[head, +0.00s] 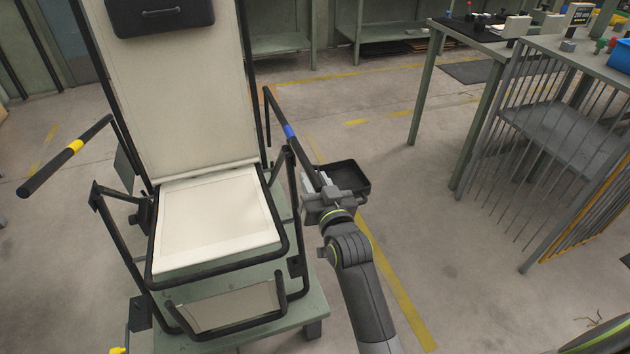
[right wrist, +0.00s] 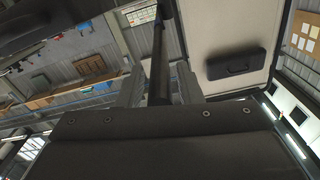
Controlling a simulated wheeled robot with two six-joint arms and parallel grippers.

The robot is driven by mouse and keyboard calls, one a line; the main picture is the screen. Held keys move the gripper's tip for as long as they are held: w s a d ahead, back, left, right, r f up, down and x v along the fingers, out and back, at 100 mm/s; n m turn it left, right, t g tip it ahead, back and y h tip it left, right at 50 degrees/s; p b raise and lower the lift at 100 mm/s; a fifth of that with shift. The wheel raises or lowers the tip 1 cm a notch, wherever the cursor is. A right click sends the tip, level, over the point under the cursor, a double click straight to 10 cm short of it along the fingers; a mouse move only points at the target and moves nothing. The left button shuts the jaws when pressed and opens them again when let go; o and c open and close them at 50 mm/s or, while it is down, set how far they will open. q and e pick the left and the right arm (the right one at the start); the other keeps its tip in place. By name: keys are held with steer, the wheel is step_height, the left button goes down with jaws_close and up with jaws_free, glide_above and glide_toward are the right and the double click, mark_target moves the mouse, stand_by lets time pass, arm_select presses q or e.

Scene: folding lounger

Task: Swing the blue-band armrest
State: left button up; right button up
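The blue-band armrest is a dark rod (head: 276,107) at the right side of the cream folding lounger (head: 217,225). Its blue band (head: 289,131) sits partway along the rod, which slopes down toward my right gripper (head: 318,187). In the right wrist view, the rod (right wrist: 159,60) runs between the two grey fingers of my right gripper (right wrist: 159,88). Gaps show on both sides of the rod, so the fingers look open around it. Contact deeper between them is hidden. My left gripper is not in view.
A yellow-band armrest (head: 45,172) sticks out at the lounger's left. A small black tray (head: 345,177) is close beside my right gripper.

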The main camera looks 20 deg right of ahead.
jaws_close()
steer(key=shift+r+p, duration=0.4)
steer(key=shift+p, duration=0.1)
step_height(320, 180, up, 13)
steer(key=w+g+p, duration=0.2)
steer(key=g+p, duration=0.1)
steer(key=p, duration=1.5)
steer(key=shift+w, duration=0.25)
steer(key=shift+o, duration=1.2)
jaws_free()
steer(key=shift+f, duration=0.1)
